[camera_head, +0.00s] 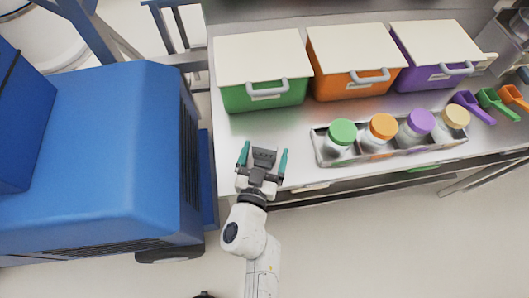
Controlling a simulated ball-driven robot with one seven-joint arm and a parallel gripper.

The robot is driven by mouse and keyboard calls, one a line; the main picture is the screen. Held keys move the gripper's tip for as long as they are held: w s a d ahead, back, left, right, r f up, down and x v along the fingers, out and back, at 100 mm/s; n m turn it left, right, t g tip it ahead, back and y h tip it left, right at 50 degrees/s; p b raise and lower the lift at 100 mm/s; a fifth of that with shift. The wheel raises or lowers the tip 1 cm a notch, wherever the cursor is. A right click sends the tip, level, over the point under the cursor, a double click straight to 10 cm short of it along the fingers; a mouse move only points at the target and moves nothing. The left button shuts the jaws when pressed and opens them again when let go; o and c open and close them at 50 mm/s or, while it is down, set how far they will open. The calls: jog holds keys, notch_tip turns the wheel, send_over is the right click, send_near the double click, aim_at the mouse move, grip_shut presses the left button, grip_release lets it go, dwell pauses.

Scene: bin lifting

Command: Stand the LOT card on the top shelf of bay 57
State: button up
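My gripper (264,157) is at the lower middle of the head view, over the front left part of the metal bench. Its two teal fingers are spread apart, with nothing visible between them. No LOT card can be made out in this view. No shelf marked bay 57 is in view either.
The metal bench (240,127) holds green (264,94), orange (355,83) and purple (440,74) lidded bins, a tray of jars (395,154) and coloured scoops (474,107). A large blue machine (100,150) stands close on the left. Floor in front is clear.

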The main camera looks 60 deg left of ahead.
jog(key=shift+r, duration=0.1)
jog(key=shift+s+d, duration=0.15)
jog(key=shift+d, duration=0.05)
jog(key=shift+b+v, duration=1.6)
jog(key=shift+v, duration=4.15)
